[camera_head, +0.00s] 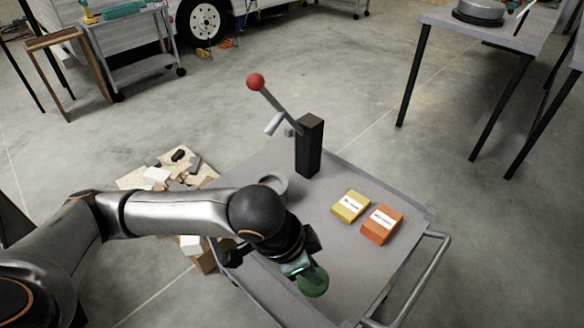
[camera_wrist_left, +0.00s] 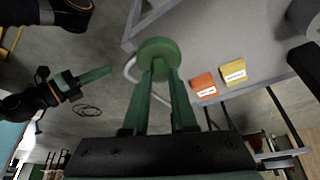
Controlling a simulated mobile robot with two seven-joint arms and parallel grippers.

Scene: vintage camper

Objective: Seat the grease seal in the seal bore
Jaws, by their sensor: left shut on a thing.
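A round green disc, apparently the grease seal (camera_head: 313,282), is held at the fingertips of my left gripper (camera_head: 300,268) above the near part of the cart. In the left wrist view the disc (camera_wrist_left: 158,48) sits between the tips of the green fingers, which are shut on it. A grey round piece with a raised rim (camera_head: 273,183), possibly the one with the seal bore, stands on the cart, partly hidden by my left arm. The inside of its bore is not clear. My right gripper (camera_wrist_left: 95,76) shows only in the left wrist view, off to the left; its opening is unclear.
The cart top (camera_head: 345,265) carries a black post (camera_head: 309,147) with a red-knobbed lever (camera_head: 256,82), a yellow box (camera_head: 350,206) and an orange box (camera_head: 382,224). A handle rail (camera_head: 417,285) runs along the right. A cluttered pallet (camera_head: 165,172) lies left.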

